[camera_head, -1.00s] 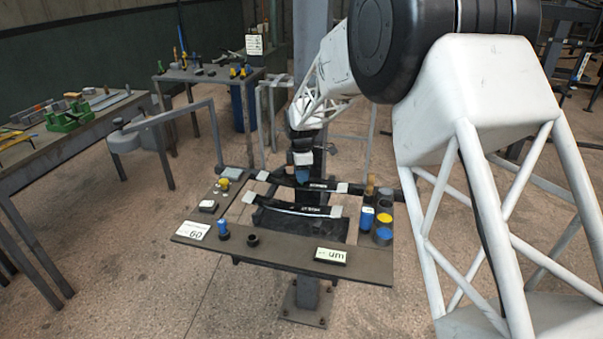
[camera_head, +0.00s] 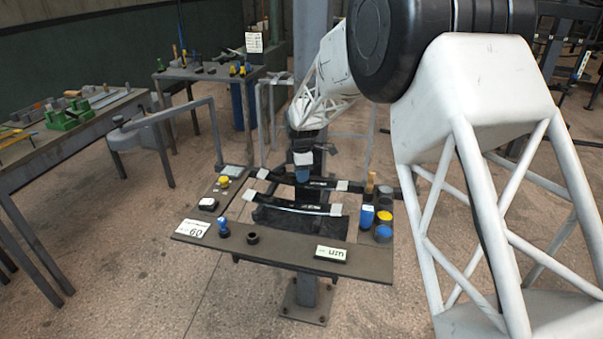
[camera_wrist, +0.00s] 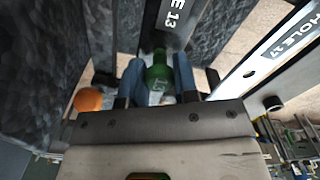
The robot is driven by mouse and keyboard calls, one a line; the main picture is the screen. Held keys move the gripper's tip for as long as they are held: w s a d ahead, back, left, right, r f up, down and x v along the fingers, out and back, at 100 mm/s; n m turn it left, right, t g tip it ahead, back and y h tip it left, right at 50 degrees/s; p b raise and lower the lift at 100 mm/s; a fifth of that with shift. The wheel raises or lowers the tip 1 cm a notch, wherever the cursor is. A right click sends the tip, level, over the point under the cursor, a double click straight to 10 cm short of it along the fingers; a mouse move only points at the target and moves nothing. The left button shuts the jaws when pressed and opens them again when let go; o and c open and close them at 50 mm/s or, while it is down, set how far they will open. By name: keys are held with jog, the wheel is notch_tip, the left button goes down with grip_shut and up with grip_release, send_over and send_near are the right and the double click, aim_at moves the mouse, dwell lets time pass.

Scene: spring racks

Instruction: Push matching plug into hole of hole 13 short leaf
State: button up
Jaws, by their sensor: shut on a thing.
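The green plug (camera_wrist: 158,77) shows in the wrist view with a pale marking that looks like 13. My gripper (camera_wrist: 158,72) is shut on it, with a blue finger on each side; the gripper (camera_head: 302,173) also shows in the head view, at the upper leaf. The leaf marked HOLE 13 (camera_wrist: 172,20) is just beyond the plug's tip in the wrist view. The plug's tip is at or very near this leaf; I cannot tell whether it is in the hole, which is hidden. The plug cannot be made out in the head view.
A second leaf, marked HOLE 17 (camera_wrist: 285,45), runs along the right of the wrist view. An orange round thing (camera_wrist: 88,99) is at the left. The rack table (camera_head: 280,252) carries a blue-topped plug (camera_head: 223,227), a black ring (camera_head: 253,238) and cups (camera_head: 383,233) at its right.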

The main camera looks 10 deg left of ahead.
jog(key=shift+f, duration=0.1)
jog(key=o, duration=1)
jog(key=shift+r, duration=3.9)
jog(key=shift+d, duration=0.1)
